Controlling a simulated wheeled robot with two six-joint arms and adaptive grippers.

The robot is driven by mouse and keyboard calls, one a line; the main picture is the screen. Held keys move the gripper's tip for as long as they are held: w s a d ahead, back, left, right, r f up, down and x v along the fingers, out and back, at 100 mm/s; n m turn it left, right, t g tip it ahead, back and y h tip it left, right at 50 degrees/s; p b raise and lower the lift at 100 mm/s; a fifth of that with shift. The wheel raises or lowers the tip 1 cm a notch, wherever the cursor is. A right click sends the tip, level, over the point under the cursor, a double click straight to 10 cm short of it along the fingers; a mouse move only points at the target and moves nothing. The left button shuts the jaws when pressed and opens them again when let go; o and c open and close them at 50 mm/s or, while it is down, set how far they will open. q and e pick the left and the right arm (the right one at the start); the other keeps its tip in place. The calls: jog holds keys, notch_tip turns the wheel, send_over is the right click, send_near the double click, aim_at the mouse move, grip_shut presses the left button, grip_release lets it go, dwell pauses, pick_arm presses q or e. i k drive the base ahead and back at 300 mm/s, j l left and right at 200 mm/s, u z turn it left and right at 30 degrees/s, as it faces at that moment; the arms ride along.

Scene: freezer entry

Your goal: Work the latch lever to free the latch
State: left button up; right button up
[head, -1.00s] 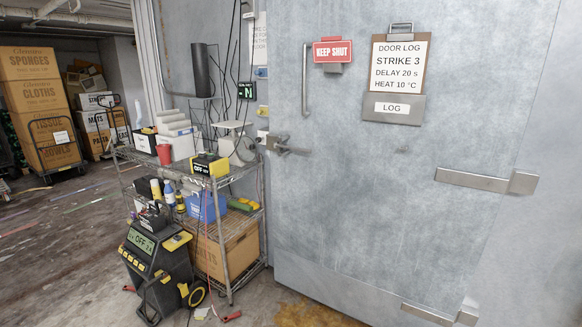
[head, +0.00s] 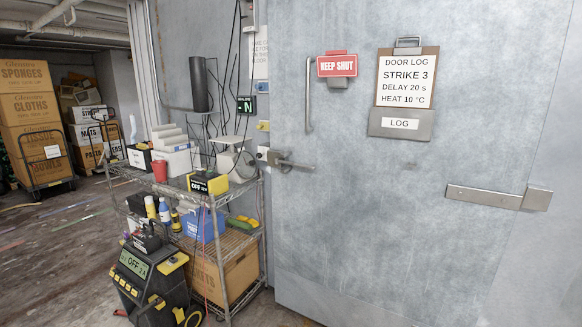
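The latch lever (head: 293,164) is a dark metal handle on the left edge of the grey freezer door (head: 370,220). It points right, roughly level, from its latch body (head: 273,158). A small pale block (head: 262,153) sits at the door frame beside the latch. The door looks closed. Neither of my grippers shows in the head view, so nothing of mine is seen touching the lever.
A wire shelf cart (head: 222,198) with boxes and bottles stands left of the latch. A black and yellow machine reading OFF (head: 150,285) stands in front of it.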

aim_at(276, 161)
jog(key=i+l+u, duration=0.4)
jog(key=i+l, duration=0.6)
